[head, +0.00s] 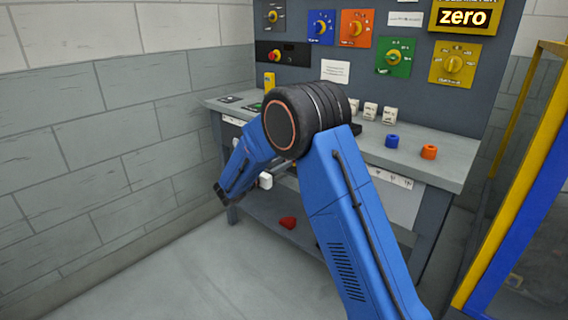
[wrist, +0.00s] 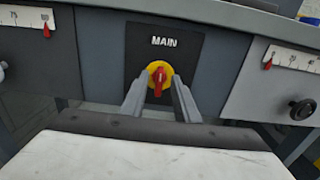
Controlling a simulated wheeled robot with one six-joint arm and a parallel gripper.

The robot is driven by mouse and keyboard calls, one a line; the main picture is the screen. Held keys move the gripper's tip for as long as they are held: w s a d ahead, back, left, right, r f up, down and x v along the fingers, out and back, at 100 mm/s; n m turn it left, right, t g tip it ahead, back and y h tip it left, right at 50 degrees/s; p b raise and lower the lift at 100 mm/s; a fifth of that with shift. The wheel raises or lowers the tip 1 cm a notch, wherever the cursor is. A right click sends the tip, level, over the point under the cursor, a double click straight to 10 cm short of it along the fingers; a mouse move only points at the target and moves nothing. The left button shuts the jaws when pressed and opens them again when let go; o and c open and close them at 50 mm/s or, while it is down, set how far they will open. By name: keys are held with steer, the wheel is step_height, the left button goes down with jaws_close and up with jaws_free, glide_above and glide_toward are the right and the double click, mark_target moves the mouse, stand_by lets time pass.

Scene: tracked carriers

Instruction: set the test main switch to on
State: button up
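The main switch (wrist: 158,78) is a red handle on a yellow round plate, set in a dark panel under the label MAIN. In the wrist view its red handle stands roughly upright. No on or off marks can be read. My gripper (wrist: 159,86) points at the switch with its two grey fingers apart, one to the lower left of the handle and one to the lower right. Nothing is seen between the fingers except the switch beyond them; contact cannot be told. In the head view my blue arm hides the switch.
Slider scales with red pointers (wrist: 267,64) and a black knob (wrist: 301,109) flank the switch. A yellow-blue frame (head: 512,190) stands right, a block wall (head: 100,120) left.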

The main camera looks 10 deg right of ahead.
steer(key=shift+x, duration=0.8)
jaws_close()
steer(key=shift+m, duration=0.3)
steer(key=m, duration=1.1)
steer(key=s+f+m, duration=0.1)
steer(key=m, duration=0.5)
steer(key=shift+d+f, duration=0.1)
steer(key=shift+d, duration=0.25)
